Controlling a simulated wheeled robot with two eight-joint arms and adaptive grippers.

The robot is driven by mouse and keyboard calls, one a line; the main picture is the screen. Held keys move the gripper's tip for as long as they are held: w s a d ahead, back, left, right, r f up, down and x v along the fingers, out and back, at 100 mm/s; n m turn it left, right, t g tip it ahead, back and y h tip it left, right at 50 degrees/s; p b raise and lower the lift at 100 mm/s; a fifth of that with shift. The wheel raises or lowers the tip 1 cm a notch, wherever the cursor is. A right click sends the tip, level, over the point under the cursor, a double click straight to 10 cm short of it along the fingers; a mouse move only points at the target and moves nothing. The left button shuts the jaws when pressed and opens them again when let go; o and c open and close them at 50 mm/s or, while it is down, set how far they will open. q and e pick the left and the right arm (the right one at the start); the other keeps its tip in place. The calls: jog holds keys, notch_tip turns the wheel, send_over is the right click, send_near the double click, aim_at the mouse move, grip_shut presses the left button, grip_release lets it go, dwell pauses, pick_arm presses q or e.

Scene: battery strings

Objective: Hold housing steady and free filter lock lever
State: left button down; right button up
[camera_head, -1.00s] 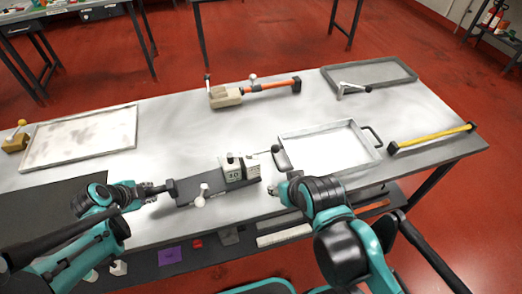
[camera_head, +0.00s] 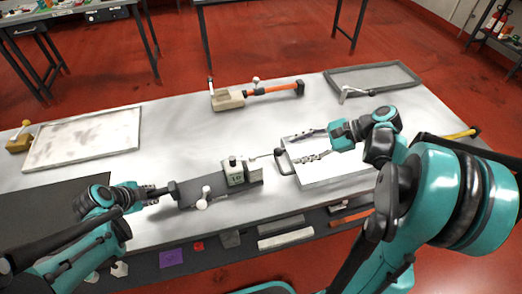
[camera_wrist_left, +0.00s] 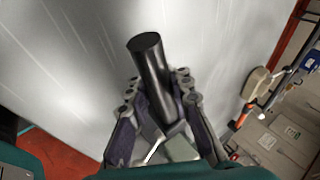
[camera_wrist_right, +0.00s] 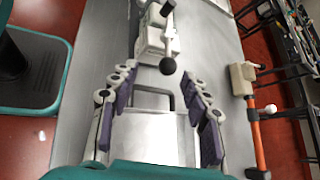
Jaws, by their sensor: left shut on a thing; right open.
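The housing is a dark grey base (camera_head: 187,194) with a pale block (camera_head: 236,172) marked with a number at its right end. A thin lever (camera_head: 263,156) points right from the block and ends in a black ball knob (camera_wrist_right: 168,66). A small white-knobbed part (camera_head: 202,203) stands at the base's front. My left gripper (camera_head: 160,191) is shut on the black cylindrical handle (camera_wrist_left: 150,68) at the housing's left end. My right gripper (camera_head: 294,146) is open and empty, right of the lever. In the right wrist view, the knob lies ahead between its spread fingers, apart from them.
A white tray (camera_head: 318,181) with handles lies under my right gripper. An orange-handled tool (camera_head: 272,90) and a grey tray (camera_head: 400,72) are at the back. A yellow bar (camera_head: 460,133) is at the right, partly hidden. Another tray (camera_head: 85,138) lies at the left.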

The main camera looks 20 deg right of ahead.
aim_at(278, 151)
jog(key=d+m+y, duration=0.2)
jog(key=d, duration=0.3)
jog(key=x, duration=1.2)
jog(key=shift+w+r, duration=0.2)
jog(key=shift+w, duration=0.05)
grip_shut()
